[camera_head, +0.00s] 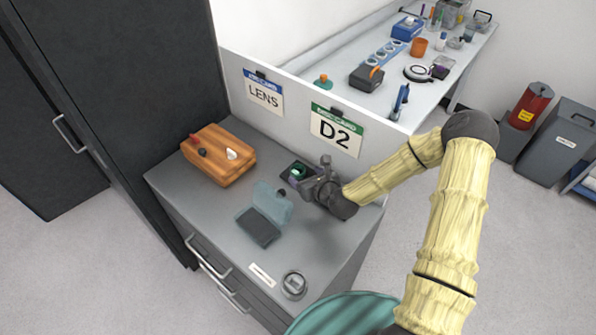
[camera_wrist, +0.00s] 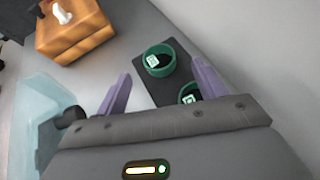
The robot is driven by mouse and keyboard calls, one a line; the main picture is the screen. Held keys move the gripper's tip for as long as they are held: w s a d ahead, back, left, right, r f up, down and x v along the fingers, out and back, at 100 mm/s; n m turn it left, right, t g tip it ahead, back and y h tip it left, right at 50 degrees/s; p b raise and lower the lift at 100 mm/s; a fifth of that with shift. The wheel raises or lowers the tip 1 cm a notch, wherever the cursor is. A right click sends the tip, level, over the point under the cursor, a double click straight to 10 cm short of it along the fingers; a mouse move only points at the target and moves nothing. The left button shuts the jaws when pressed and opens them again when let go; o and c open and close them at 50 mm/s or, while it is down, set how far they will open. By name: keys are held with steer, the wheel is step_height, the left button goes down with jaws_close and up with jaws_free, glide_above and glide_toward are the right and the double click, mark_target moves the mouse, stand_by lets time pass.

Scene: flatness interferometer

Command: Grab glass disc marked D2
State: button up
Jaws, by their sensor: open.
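Two green-rimmed round discs sit on a dark tray (camera_wrist: 174,72) in the wrist view. The farther disc (camera_wrist: 158,57) lies between my fingertips, with a small pale label I cannot read. The nearer disc (camera_wrist: 187,92) is partly hidden by my gripper's body, and its label is also unreadable. I cannot tell which is D2. In the head view, one green disc (camera_head: 298,171) shows on the tray (camera_head: 286,174); the rest is behind my gripper. My gripper (camera_wrist: 160,67) is open and empty, its purple fingers on either side of the farther disc.
An orange wooden block (camera_head: 218,156) stands at the left. An open pale-blue case (camera_head: 270,203) is close to my gripper. A round metal item (camera_head: 294,285) lies near the front edge.

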mark_target(298, 171)
steer(key=p+x, duration=0.2)
steer(key=x, duration=0.2)
steer(key=shift+w+a, duration=0.25)
steer(key=shift+w, duration=0.05)
steer(key=shift+w+a+f, duration=0.1)
steer(key=shift+w+f, duration=0.05)
steer(key=shift+f, duration=0.05)
steer(key=c, duration=1.1)
steer(key=shift+o, duration=0.2)
steer(key=shift+r, duration=0.1)
step_height(298, 171, up, 10)
steer(key=b, duration=0.2)
